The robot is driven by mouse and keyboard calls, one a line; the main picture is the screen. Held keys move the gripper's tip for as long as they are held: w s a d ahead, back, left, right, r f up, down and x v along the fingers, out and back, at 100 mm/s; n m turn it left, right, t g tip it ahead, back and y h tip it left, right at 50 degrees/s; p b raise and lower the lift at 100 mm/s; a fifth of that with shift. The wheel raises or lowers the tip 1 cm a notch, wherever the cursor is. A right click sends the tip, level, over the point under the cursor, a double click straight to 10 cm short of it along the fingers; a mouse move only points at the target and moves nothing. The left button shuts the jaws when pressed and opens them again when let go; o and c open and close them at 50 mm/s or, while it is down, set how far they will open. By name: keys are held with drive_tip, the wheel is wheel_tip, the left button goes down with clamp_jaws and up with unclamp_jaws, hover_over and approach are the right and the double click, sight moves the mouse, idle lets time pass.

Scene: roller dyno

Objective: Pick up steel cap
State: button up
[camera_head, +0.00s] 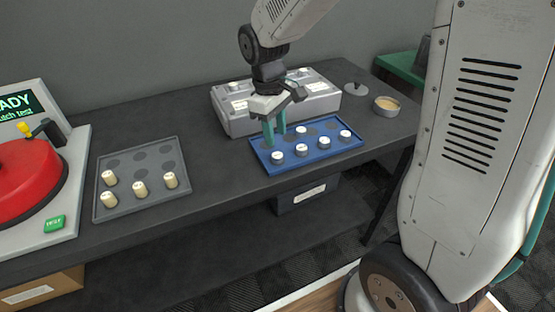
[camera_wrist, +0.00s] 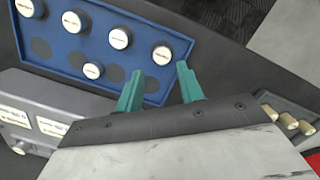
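A blue tray (camera_head: 320,160) holds several round caps with grey steel sides and pale tops. The nearest cap to my gripper is the steel cap at the left front corner (camera_head: 277,156); in the wrist view this cap (camera_wrist: 162,54) lies just beyond the gap between my fingertips. Another cap (camera_wrist: 93,70) sits apart in the back row, beside empty dark recesses. My gripper (camera_head: 275,138) points down over the tray's left end, its green fingers apart and empty in the wrist view (camera_wrist: 160,70). I cannot tell its exact height above the tray.
A grey box (camera_head: 240,118) with labelled top stands behind the tray. A grey tray (camera_head: 130,210) with cream cylinders lies to the left, near a machine with a red disc (camera_head: 25,180). A round dish (camera_head: 387,106) and a grey lid (camera_head: 355,90) are at right.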

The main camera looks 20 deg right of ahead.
sight(277, 155)
drive_tip(key=f, duration=0.6)
drive_tip(key=shift+s+f, duration=0.1)
drive_tip(key=shift+s, duration=0.25)
drive_tip(key=c, duration=0.8)
